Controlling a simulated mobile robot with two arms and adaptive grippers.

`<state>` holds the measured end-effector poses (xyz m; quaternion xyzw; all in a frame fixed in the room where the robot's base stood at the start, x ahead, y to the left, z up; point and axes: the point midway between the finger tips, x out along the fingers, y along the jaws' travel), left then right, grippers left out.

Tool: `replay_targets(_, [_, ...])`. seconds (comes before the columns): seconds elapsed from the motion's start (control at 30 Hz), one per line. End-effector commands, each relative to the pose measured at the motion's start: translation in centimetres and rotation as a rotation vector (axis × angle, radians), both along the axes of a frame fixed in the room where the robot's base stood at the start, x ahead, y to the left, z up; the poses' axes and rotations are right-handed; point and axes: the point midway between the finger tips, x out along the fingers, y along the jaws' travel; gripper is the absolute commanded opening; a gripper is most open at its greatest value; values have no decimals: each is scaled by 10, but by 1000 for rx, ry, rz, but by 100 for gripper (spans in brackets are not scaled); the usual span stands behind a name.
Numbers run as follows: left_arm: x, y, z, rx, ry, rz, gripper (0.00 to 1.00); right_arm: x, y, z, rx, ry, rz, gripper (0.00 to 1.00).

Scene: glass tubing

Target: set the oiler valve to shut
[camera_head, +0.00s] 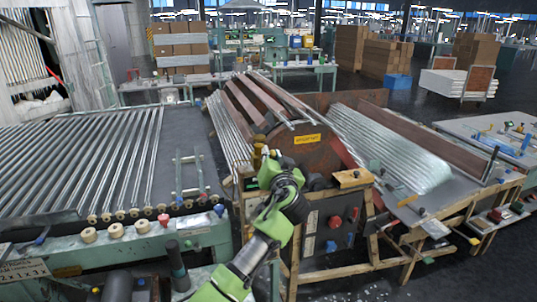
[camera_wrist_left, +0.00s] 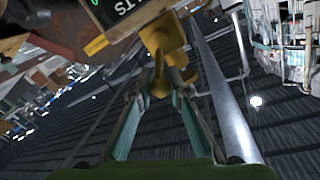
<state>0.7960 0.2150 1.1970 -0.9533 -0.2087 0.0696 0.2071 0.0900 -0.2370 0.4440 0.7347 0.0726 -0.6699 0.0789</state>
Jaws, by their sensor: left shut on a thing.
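The oiler valve (camera_wrist_left: 163,42) is a yellow, brass-like fitting in the upper middle of the left wrist view. A flat yellow part of it (camera_wrist_left: 160,80) reaches down between my fingertips. In the head view a small piece of yellow (camera_head: 258,158) shows on the machine's left corner, mostly hidden by my arm. My left gripper (camera_wrist_left: 161,90) is shut on the yellow valve part; its two fingers converge on it from both sides. It also shows in the head view (camera_head: 268,160), at the machine. I cannot tell the valve's set position. My right gripper is in neither view.
A brown machine housing with a yellow label (camera_head: 307,139) stands just right of my gripper. A roller table with metal tubes (camera_head: 120,160) lies left, and a sloping bed of glass tubing (camera_head: 390,150) right.

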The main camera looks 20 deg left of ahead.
Motion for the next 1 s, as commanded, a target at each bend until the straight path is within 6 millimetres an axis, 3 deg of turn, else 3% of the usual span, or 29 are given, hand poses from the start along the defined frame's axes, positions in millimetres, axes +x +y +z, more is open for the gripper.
replay_targets(1.0, [15, -23, -34, 771, 520, -2, 0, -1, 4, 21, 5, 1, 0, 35])
